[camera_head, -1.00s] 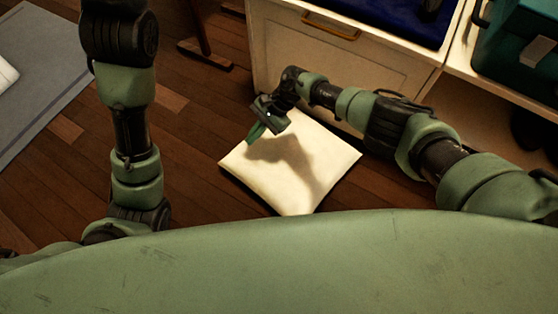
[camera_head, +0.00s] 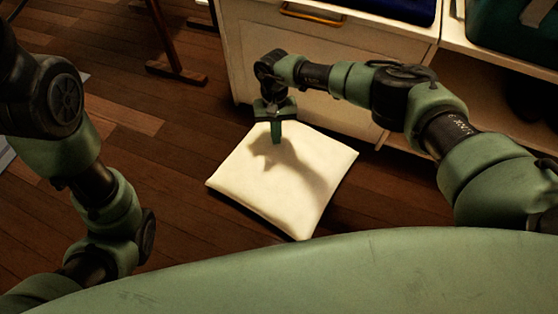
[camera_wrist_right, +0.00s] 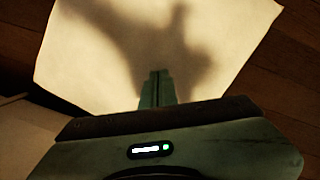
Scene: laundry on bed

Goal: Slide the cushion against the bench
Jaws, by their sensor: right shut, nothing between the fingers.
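The cream square cushion (camera_head: 290,190) lies flat on the wooden floor in front of the white bench (camera_head: 275,75). Its far edge is close to the bench front; the arm partly hides the space between them. My right gripper (camera_head: 276,138) points down over the far part of the cushion, shut and empty. In the right wrist view the closed fingers (camera_wrist_right: 157,90) are over the cushion (camera_wrist_right: 100,60) and its shadow. I cannot tell whether the fingertips touch the cushion. My left arm is at the left, with its gripper out of view.
A dark teal box (camera_head: 510,30) sits on the bench at the upper right. A wooden stand leg (camera_head: 165,45) stands on the floor at the upper left. The floor left of the cushion is clear.

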